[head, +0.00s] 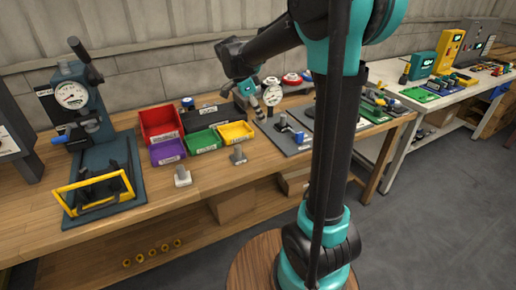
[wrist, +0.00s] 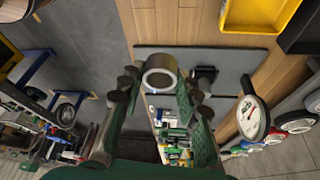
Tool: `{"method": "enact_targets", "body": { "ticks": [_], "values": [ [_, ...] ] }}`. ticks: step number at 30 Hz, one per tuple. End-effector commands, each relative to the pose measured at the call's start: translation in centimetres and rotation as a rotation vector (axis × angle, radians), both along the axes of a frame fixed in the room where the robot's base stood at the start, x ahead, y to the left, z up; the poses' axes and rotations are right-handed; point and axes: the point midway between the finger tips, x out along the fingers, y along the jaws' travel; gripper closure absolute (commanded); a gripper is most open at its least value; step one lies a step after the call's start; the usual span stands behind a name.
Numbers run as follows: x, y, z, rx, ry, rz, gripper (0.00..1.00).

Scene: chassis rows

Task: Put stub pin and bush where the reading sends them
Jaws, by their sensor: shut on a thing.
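In the wrist view, a short metal ring-shaped piece, which looks like the bush (wrist: 160,76), sits between my gripper's fingertips (wrist: 158,90). My gripper is shut on it. In the head view my gripper (head: 256,106) is over the back of the wooden bench, beside a dial gauge (head: 272,93); the held piece is too small to make out there. Two grey upright pieces with pale bases, a left one (head: 182,176) and a right one (head: 238,154), stand at the bench's front. I cannot tell if either is the stub pin.
Red (head: 160,123), purple (head: 167,152), green (head: 202,141) and yellow (head: 235,132) bins stand left of my gripper. A grey plate (head: 290,145) carries small fixtures. A gauge stand (head: 72,96) with a yellow frame is at left. A white table (head: 430,100) stands at right.

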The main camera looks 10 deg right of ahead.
Motion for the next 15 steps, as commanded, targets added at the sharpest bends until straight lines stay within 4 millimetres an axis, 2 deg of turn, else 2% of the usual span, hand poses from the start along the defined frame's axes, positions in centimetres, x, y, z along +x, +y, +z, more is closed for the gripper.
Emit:
{"method": "enact_targets", "body": {
  "ticks": [3,9,15],
  "values": [
    [0.0,0.0,-3.0,0.0,0.0,0.0,1.0],
    [0.1,0.0,-7.6,0.0,0.0,0.0,1.0],
    [0.0,0.0,-10.2,0.0,0.0,0.0,1.0]
  ]
}}
